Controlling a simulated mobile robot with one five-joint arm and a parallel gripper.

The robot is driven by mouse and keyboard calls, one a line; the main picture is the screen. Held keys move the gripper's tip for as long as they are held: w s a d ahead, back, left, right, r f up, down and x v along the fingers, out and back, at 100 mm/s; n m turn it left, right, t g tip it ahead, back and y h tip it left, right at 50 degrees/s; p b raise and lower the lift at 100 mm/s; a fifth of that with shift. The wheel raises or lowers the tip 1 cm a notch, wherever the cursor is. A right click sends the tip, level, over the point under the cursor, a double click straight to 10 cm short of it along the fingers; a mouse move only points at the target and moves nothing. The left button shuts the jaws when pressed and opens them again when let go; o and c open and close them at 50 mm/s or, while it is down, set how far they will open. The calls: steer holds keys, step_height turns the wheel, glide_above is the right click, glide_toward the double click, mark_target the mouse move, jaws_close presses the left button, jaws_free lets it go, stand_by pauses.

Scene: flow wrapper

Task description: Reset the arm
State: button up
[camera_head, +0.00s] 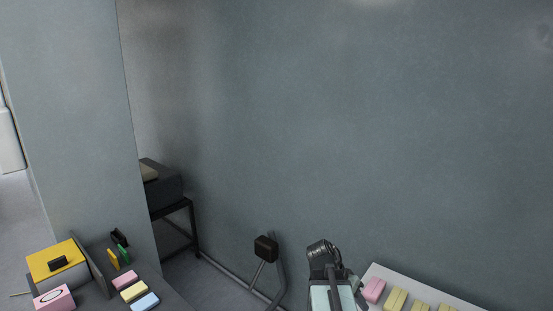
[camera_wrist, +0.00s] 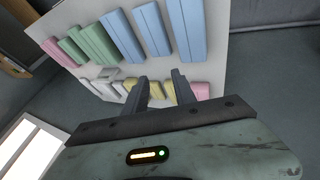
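My arm (camera_head: 325,275) shows at the bottom of the head view, beside a white surface; the gripper's fingers are hard to make out there. In the wrist view my gripper (camera_wrist: 161,80) has two dark fingers set apart, with a gap between them. Small yellow and white blocks (camera_wrist: 168,91) show behind and around the gap, and nothing is clearly held.
A white board (camera_wrist: 215,40) carries rows of pink, green, blue and yellow blocks; a white surface (camera_head: 455,298) with pink and yellow blocks shows at the bottom right. A grey bench (camera_head: 95,295) at the left holds a yellow-topped box (camera_head: 45,258). A plain wall lies behind.

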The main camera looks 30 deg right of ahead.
steer(key=w+a+f+n+t+y, duration=0.15)
steer(key=w+a+n, duration=0.3)
steer(key=a, duration=0.75)
steer(key=w+a+f+n+t+y, duration=0.1)
steer(key=w+a+n+y, duration=0.3)
steer(key=a, duration=0.8)
steer(key=w+a+f+n+t, duration=0.1)
steer(key=w+a+n, duration=0.3)
steer(key=a, duration=0.9)
step_height(320, 180, down, 22)
steer(key=s+n+b, duration=0.1)
steer(key=s+b, duration=0.2)
steer(key=b, duration=1.9)
step_height(320, 180, up, 14)
steer(key=p, duration=1.4)
steer(key=shift+d+g, duration=0.35)
steer(key=shift+d, duration=0.05)
steer(key=shift+f, duration=0.15)
